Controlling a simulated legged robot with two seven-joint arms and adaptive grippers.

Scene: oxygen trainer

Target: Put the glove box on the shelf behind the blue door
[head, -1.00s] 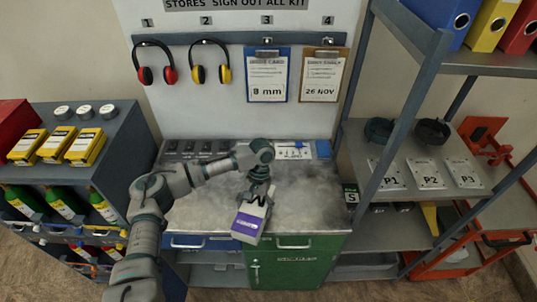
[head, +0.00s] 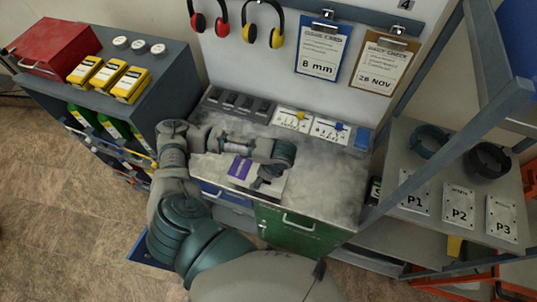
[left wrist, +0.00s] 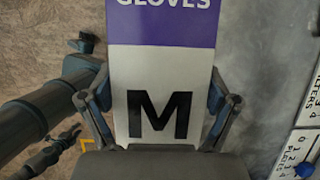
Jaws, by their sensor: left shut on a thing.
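The glove box, white with a purple band, is in my left gripper (head: 268,180); its purple part (head: 240,168) shows in the head view, above the bench's front part. In the left wrist view the glove box (left wrist: 155,70) shows "GLOVES" and a large M, with the fingers of my left gripper (left wrist: 160,97) shut on its two sides. A blue front (head: 215,194) with a handle is under the bench top, left of the green door. A blue panel (head: 141,255) stands out low at left, partly behind my arm; it may be the open blue door. The shelf behind it is hidden. My right gripper is not in view.
The green door (head: 298,232) appears closed under the bench top (head: 325,190). A rack with yellow cases (head: 105,78) and a red box (head: 55,45) stands at left. A post and shelf with P1 to P3 plates (head: 458,205) are at right. Floor at lower left is clear.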

